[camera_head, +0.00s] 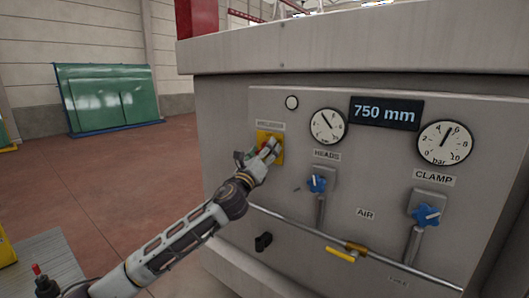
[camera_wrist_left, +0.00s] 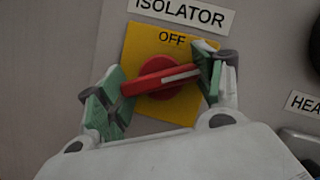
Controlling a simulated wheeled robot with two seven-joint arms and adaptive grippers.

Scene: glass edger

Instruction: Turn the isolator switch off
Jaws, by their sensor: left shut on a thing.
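The isolator switch has a yellow plate (camera_wrist_left: 140,45) with OFF printed at its top and a red handle (camera_wrist_left: 160,78). The handle lies nearly level, its right end slightly raised, with a white line on the right half. My left gripper (camera_wrist_left: 160,85) has its green-padded fingers at the two ends of the handle and is shut on it. In the head view my left gripper (camera_head: 264,152) is at the yellow plate (camera_head: 279,153) on the grey panel and hides most of the handle. My right gripper is not in view.
Right of the switch are the HEADS gauge (camera_head: 327,126), the blue HEADS knob (camera_head: 317,183), the CLAMP gauge (camera_head: 445,143) and the blue CLAMP knob (camera_head: 427,215). A yellow lever (camera_head: 341,255) and black knob (camera_head: 263,241) sit lower. Open floor (camera_head: 120,190) lies left.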

